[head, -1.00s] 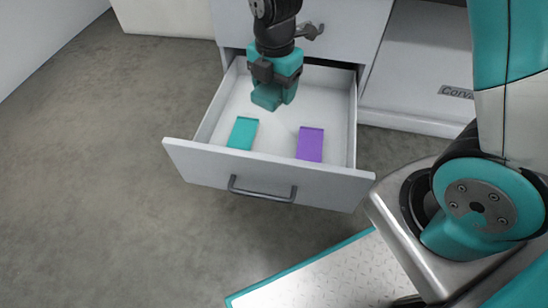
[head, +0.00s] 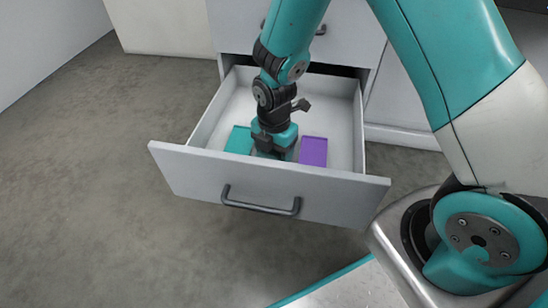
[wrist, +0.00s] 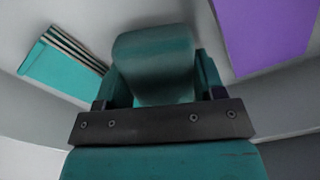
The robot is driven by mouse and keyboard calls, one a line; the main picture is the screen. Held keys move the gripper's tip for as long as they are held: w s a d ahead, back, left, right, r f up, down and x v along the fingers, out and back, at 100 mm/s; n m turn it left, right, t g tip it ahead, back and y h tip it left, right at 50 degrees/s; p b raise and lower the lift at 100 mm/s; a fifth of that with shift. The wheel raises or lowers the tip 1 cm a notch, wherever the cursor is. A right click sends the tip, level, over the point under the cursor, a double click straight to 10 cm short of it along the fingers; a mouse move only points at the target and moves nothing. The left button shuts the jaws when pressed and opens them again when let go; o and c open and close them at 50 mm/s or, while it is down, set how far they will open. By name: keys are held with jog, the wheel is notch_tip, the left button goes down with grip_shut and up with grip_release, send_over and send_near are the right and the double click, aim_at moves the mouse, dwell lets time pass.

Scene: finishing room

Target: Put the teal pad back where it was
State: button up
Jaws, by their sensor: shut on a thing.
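My gripper (head: 275,148) is down inside the open drawer (head: 330,191), between two flat things on its floor. In the wrist view, my gripper (wrist: 156,90) is shut on the teal pad (wrist: 154,60), a dark teal block with rounded corners held between the fingers. In the head view the pad is mostly hidden by the gripper and the drawer front. I cannot tell whether the pad touches the drawer floor.
A flat bright teal piece (head: 239,139) lies left of my gripper; its striped edge shows in the wrist view (wrist: 60,68). A flat purple piece (head: 313,152) lies to the right. Drawer walls stand close around. Open floor (head: 90,200) lies to the left.

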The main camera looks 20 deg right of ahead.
jog(key=shift+f, duration=0.65)
jog(key=shift+f, duration=0.15)
jog(key=o, duration=0.9)
notch_tip(320, 180, up, 12)
jog(key=p, duration=0.6)
jog(key=s+a+r+m+y, duration=0.2)
jog(key=s+r+m, duration=0.6)
jog(key=s+r, duration=0.1)
jog(key=s+a+r+m+y, duration=0.2)
jog(key=s+r+m, duration=0.7)
jog(key=r, duration=0.2)
jog(key=shift+s+a+r, duration=0.3)
jog(key=shift+s+a, duration=0.05)
jog(key=shift+a, duration=0.05)
